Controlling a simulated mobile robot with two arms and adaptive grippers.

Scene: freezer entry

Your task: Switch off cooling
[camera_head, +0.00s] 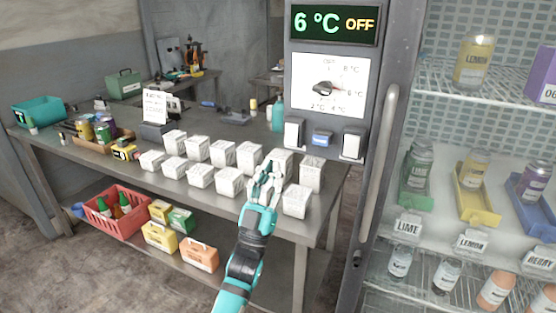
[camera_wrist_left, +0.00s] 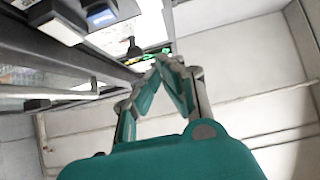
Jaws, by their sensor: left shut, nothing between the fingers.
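The control panel (camera_head: 350,105) is a white plate on a grey post, with a dial marked OFF and several temperatures. Its dark knob (camera_head: 322,89) sits in the middle; I cannot tell clearly which mark it points to. My left gripper (camera_head: 267,170) is shut and empty, below and left of the panel, in front of the white boxes and apart from the knob. In the left wrist view its fingers (camera_wrist_left: 165,60) meet at the tips, with the knob (camera_wrist_left: 133,48) beyond them. My right gripper is out of view.
A steel table (camera_head: 195,190) with several white boxes (camera_head: 229,181) stands left of the post. A glass-fronted cabinet (camera_head: 480,120) with bottles is on the right, with a vertical handle (camera_head: 379,155). Small dispensers (camera_head: 293,133) sit under the panel. A red crate (camera_head: 118,225) is on the lower shelf.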

